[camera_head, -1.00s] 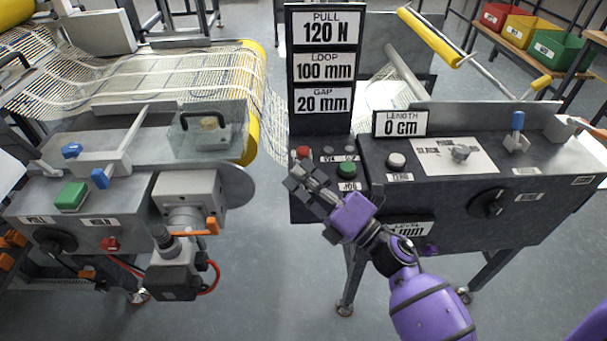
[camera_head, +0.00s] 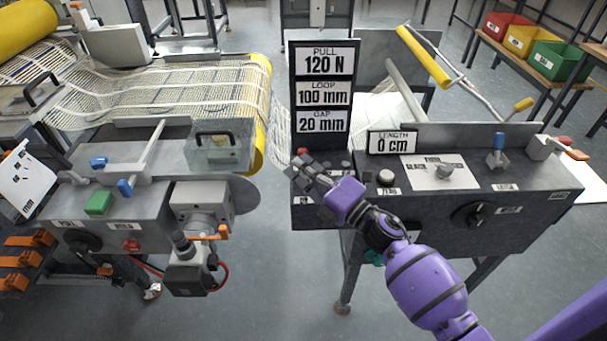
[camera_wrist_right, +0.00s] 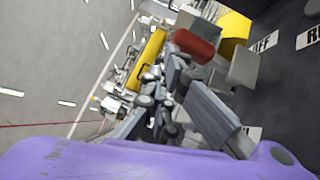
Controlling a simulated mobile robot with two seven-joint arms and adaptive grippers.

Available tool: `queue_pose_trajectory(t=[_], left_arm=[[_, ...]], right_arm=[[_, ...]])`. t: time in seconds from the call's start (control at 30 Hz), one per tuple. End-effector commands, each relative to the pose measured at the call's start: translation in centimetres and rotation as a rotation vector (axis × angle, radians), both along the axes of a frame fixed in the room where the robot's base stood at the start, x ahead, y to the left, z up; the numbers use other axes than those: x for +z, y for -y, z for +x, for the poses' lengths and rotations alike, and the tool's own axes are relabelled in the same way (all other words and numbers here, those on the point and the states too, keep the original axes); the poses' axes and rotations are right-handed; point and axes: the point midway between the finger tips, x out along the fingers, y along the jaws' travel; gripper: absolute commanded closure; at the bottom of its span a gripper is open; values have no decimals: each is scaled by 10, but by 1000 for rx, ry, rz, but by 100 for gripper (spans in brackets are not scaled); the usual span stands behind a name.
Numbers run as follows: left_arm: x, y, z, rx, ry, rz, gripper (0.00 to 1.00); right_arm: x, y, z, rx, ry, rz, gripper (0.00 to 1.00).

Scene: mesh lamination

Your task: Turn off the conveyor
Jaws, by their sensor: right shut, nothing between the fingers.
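The dark control box under the sign has a red button (camera_head: 303,153) at its back left corner. My right gripper (camera_head: 299,170) is shut and empty, low over the box just in front of this button. In the right wrist view the red button (camera_wrist_right: 194,46) stands tall beside an OFF label (camera_wrist_right: 265,42), close to my dark fingers (camera_wrist_right: 178,84). I cannot tell whether they touch it. My gripper and wrist hide the green button area. The conveyor with white mesh (camera_head: 200,88) is at the left. My left gripper is not in view.
A sign (camera_head: 323,95) reading PULL 120 N rises behind the box. To the right are a grey knob (camera_head: 386,178), a length display (camera_head: 393,142), a blue-tipped lever (camera_head: 498,145) and a black dial (camera_head: 470,215). Open floor separates the two machines.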

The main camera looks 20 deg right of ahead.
Motion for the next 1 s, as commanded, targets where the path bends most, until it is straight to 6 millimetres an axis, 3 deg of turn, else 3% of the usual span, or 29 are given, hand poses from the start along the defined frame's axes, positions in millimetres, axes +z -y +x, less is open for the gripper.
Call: queue_pose_trajectory(t=[0.5,1.0], left_arm=[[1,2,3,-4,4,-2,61],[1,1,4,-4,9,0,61]], right_arm=[[11,9,30,0,0,-1,100],[13,10,37,0,0,0,100]])
